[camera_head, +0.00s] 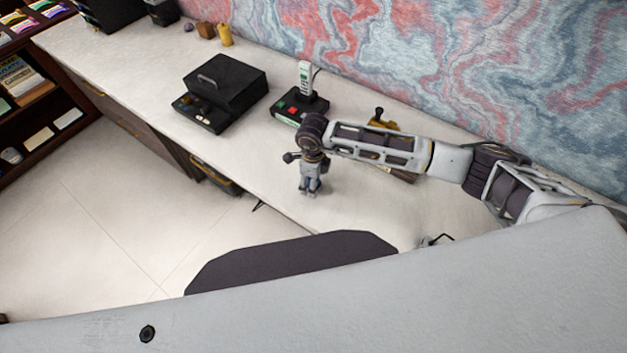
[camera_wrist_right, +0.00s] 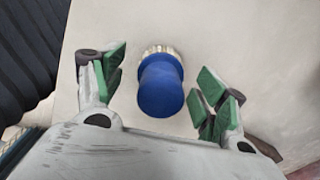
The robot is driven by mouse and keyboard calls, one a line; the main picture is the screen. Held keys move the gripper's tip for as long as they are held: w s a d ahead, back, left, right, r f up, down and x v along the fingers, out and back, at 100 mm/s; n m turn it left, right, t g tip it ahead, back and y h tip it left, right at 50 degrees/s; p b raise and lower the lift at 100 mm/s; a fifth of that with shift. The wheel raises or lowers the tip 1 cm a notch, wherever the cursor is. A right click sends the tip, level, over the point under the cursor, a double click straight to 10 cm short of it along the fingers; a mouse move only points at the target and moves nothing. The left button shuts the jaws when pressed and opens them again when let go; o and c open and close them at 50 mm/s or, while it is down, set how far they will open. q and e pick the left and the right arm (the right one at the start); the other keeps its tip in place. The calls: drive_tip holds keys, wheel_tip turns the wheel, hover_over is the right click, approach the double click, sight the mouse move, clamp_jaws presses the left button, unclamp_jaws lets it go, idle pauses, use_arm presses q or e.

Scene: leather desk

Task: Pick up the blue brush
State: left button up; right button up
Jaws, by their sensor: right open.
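The blue brush (camera_wrist_right: 161,88) stands out in the right wrist view, its rounded blue end toward the camera and a pale, ridged ring behind it. It lies between the green-padded fingers of my right gripper (camera_wrist_right: 163,78), with gaps on both sides. The gripper is open and holds nothing. In the head view my right gripper (camera_head: 311,187) points down at the front part of the white desk (camera_head: 365,215). The brush cannot be made out there; the gripper and arm seem to hide it. My left gripper is not in view.
A yellowish object (camera_head: 381,121) is partly behind my right arm. A dark chair back (camera_head: 290,262) is by the front edge. Desk left of the gripper is clear.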

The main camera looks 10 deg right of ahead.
drive_tip(key=shift+f, duration=0.8)
drive_tip(key=c, duration=1.2)
drive_tip(key=shift+r, duration=0.2)
drive_tip(key=shift+r+b, duration=0.6)
drive_tip(key=shift+r, duration=4.2)
drive_tip(key=shift+n, duration=0.4)
